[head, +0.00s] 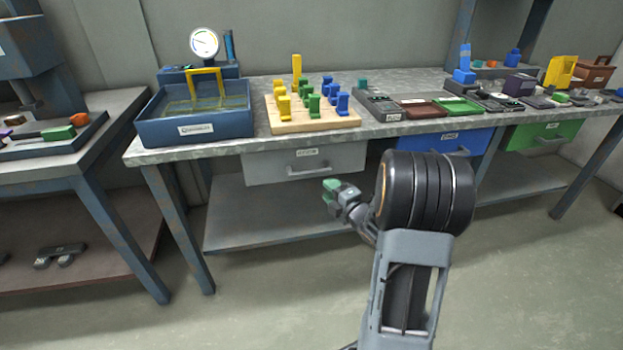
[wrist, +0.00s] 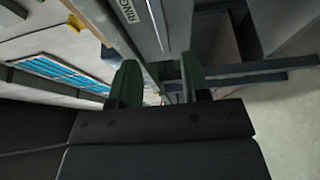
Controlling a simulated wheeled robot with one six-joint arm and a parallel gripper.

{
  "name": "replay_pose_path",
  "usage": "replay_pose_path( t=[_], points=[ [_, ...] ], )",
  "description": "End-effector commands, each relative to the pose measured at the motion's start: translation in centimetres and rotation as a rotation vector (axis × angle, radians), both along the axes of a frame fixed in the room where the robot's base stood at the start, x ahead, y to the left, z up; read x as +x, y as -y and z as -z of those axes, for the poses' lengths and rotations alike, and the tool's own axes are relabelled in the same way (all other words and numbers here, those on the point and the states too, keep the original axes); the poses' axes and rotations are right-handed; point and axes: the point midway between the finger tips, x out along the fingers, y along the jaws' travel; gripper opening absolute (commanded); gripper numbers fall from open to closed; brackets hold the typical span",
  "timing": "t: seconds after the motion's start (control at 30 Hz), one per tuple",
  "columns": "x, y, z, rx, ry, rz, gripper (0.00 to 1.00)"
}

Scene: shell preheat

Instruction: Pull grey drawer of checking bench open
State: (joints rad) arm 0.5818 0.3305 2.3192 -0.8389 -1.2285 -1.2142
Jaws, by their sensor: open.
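The grey drawer (head: 262,169) hangs under the top of the checking bench (head: 205,150), and its front looks closed, about level with the bench edge. It has a bar handle (head: 309,169) and a small label. My gripper (head: 330,188) is in front of the drawer, slightly right of and below the handle in the head view. In the wrist view the two green fingers of my gripper (wrist: 160,78) are apart with nothing between them. The drawer front (wrist: 143,35) with its label shows ahead of the fingertips. I cannot tell the exact gap to the handle.
A blue drawer (head: 425,143) and a green drawer (head: 530,136) sit to the right. The bench top carries a blue tank (head: 195,125), a wooden peg board (head: 312,122) and several trays. A lower shelf (head: 235,230) runs below the drawer. Open floor lies in front.

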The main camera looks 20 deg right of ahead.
Motion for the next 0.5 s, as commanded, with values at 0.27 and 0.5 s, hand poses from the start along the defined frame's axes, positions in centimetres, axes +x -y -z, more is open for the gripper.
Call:
replay_pose_path(
  t=[0.27,0.5],
  points=[
    [5.3,-1.1,0.2,0.002,0.000,-0.002,0.43],
    [8.2,-1.7,0.1,0.002,-0.001,0.000,0.43]
  ],
)
